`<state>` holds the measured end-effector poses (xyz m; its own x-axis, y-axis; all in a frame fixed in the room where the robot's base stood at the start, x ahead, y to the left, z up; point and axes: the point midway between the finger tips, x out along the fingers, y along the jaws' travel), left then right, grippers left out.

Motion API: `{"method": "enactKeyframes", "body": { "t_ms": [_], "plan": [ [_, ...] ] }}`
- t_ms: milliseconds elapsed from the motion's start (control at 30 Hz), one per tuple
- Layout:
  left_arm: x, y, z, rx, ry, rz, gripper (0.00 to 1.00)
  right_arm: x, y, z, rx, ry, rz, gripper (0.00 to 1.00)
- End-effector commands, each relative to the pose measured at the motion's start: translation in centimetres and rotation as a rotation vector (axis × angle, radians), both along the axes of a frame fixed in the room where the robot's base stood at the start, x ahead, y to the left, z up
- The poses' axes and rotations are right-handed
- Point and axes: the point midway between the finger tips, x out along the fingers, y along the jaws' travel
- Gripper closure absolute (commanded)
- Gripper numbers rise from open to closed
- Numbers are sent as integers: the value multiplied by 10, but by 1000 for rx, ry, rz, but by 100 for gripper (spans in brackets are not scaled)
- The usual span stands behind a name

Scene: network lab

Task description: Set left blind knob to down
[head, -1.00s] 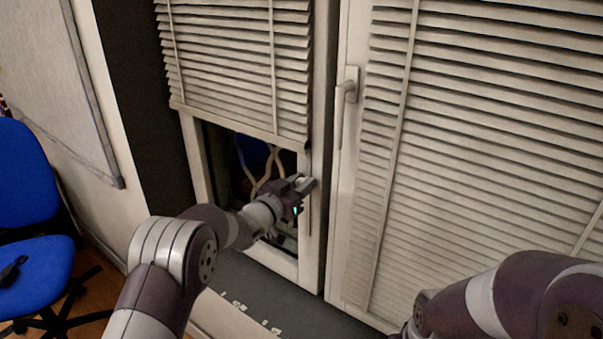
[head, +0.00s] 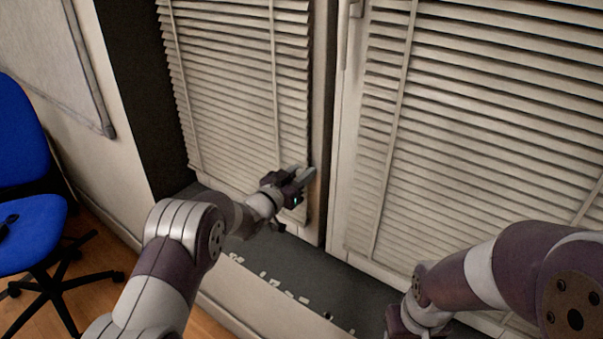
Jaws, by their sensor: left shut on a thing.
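The left blind (head: 225,100) hangs over the left window with its slats reaching down close to the sill. My left gripper (head: 305,174) is at the lower right edge of this blind, beside the window frame, and is shut on the left blind knob. The knob itself is hidden by the fingers. My right arm comes in at the lower right, and its fingers are out of the picture.
The right blind (head: 480,140) covers the right window down to near the sill. A window handle (head: 344,40) sits on the frame between the windows. A dark sill (head: 300,265) runs below. A blue chair (head: 25,225) stands at the left.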

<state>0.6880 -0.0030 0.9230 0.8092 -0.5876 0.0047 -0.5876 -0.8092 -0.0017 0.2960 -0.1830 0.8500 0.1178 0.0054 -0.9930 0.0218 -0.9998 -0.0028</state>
Motion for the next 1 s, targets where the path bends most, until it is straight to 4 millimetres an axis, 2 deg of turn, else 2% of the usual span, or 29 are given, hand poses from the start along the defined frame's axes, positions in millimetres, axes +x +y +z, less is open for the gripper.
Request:
{"method": "enactKeyframes", "body": {
  "t_ms": [33,167,200,233,267,533,667,767,1000],
  "plan": [
    [-1,0,-5,3,10,0,100,0,0,0,0,0,0,57],
    [-1,0,-6,4,12,0,100,0,0,0,0,0,0,57],
    [-1,0,-7,4,13,0,61,0,0,0,0,0,0,57],
    [-1,0,-6,4,12,0,51,0,0,0,0,0,0,57],
    [-1,0,-6,4,12,0,47,0,0,0,0,0,0,57],
    [-1,0,-4,2,7,0,47,0,0,0,0,0,0,57],
    [-9,7,-3,4,8,1,47,0,0,0,0,0,0,57],
    [-25,18,-3,2,8,2,47,0,0,0,0,0,0,57],
    [-75,56,-3,4,8,3,47,0,0,0,0,0,0,57]
  ]
}}
